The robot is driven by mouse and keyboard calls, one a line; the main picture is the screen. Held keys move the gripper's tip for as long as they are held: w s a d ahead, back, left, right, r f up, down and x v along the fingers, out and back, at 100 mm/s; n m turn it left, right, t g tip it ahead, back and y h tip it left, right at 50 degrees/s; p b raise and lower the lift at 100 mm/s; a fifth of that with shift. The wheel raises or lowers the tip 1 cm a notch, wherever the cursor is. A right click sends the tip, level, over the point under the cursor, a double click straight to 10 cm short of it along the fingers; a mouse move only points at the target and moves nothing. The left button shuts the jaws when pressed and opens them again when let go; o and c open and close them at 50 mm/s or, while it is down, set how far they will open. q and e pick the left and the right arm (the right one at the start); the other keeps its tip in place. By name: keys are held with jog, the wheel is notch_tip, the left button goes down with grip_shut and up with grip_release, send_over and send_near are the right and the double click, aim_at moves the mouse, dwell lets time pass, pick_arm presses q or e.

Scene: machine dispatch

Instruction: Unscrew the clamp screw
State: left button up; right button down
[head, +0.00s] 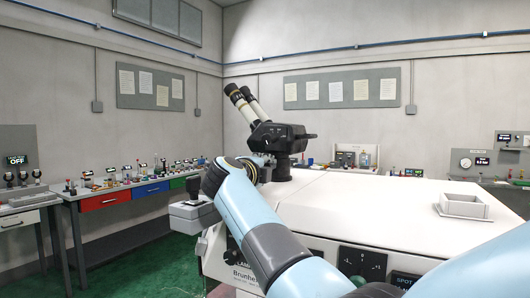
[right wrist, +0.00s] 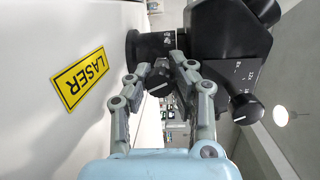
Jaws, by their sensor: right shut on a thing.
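My right gripper (right wrist: 163,72) shows in the right wrist view with its two grey fingers closed in at the base of the microscope (right wrist: 225,40). A small dark knob with a pale line, apparently the clamp screw (right wrist: 158,88), shows between the fingers, just below the black microscope mount (right wrist: 148,48). The gripper is shut on it; the fingertips partly hide the contact. In the head view the black microscope (head: 278,138) with two white eyepieces stands on the white machine. My right arm reaches to its left side, and the gripper is mostly hidden there. My left gripper is not visible.
The white machine housing (head: 370,205) fills the right foreground, with a square raised frame (head: 465,206) on top. A yellow LASER label (right wrist: 80,78) is beside the gripper. A joystick box (head: 194,215) stands left of the arm. A workbench with coloured drawers (head: 104,201) is farther left.

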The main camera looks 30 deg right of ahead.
jog(key=shift+r+n, duration=0.15)
jog(key=shift+n, duration=0.45)
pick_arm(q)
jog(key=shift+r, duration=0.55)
pick_arm(e)
jog(key=shift+n+g, duration=0.3)
jog(key=shift+n, duration=0.5)
jog(key=c, duration=1.4)
grip_release()
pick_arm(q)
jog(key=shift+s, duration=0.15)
pick_arm(e)
jog(key=shift+o, duration=0.2)
